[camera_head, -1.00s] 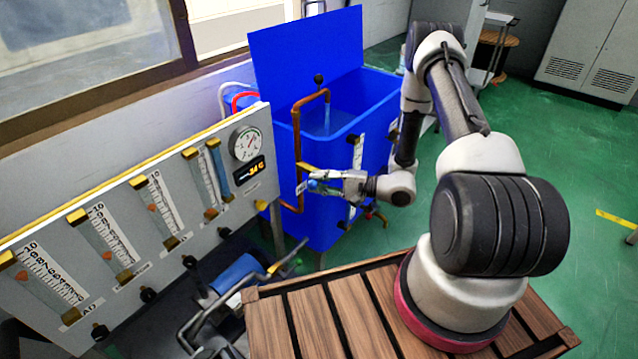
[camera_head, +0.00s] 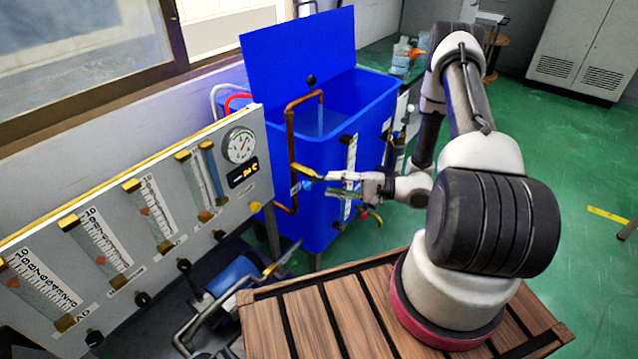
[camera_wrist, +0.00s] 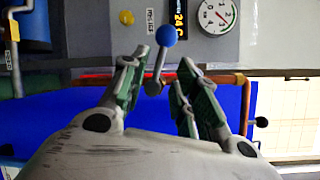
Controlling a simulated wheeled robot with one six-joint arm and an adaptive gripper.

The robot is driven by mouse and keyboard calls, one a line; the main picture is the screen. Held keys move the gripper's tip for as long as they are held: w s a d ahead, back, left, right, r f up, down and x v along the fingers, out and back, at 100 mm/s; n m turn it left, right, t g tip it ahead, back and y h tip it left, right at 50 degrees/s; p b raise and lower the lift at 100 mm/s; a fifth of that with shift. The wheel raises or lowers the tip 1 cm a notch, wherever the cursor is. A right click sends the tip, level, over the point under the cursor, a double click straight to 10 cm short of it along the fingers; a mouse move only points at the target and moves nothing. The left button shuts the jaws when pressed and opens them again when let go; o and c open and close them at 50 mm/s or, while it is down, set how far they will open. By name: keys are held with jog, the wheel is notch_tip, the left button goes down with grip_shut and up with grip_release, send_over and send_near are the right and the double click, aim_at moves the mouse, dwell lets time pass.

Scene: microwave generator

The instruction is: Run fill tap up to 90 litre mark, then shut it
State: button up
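The blue tank (camera_head: 310,232) stands beside the gauge panel with its lid raised. A copper fill pipe (camera_head: 291,140) rises along its near side and bends over the rim; a pale water stream (camera_head: 320,118) falls from its end. The white level scale (camera_head: 350,165) is on the tank front; its marks are too small to read. In the wrist view, the tap lever (camera_wrist: 160,62) with a blue ball knob (camera_wrist: 166,36) sticks up from the copper pipe. My gripper (camera_wrist: 160,80) is open, its fingers on either side of the lever, with visible gaps. In the head view, my gripper (camera_head: 335,185) is just right of the pipe.
The gauge panel (camera_head: 140,215) with several flow tubes and a round dial (camera_head: 240,145) stands at the left. A blue motor or pump (camera_head: 235,275) and piping sit below it. Green floor (camera_head: 570,190) is open at the right.

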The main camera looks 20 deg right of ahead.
aim_at(316, 182)
jog(key=shift+v, duration=2.65)
jog(key=w+a+h, duration=0.1)
jog(key=a, duration=0.2)
jog(key=w+a+m+t+h, duration=0.1)
jog(key=w+a, duration=0.1)
jog(key=a, duration=0.1)
jog(key=w+a+m+t, duration=0.1)
jog(key=w+a, duration=0.1)
jog(key=a, duration=0.1)
jog(key=shift+a+f+h, duration=0.15)
jog(key=shift+f+h, duration=0.15)
jog(key=shift+h, duration=0.1)
grip_shut()
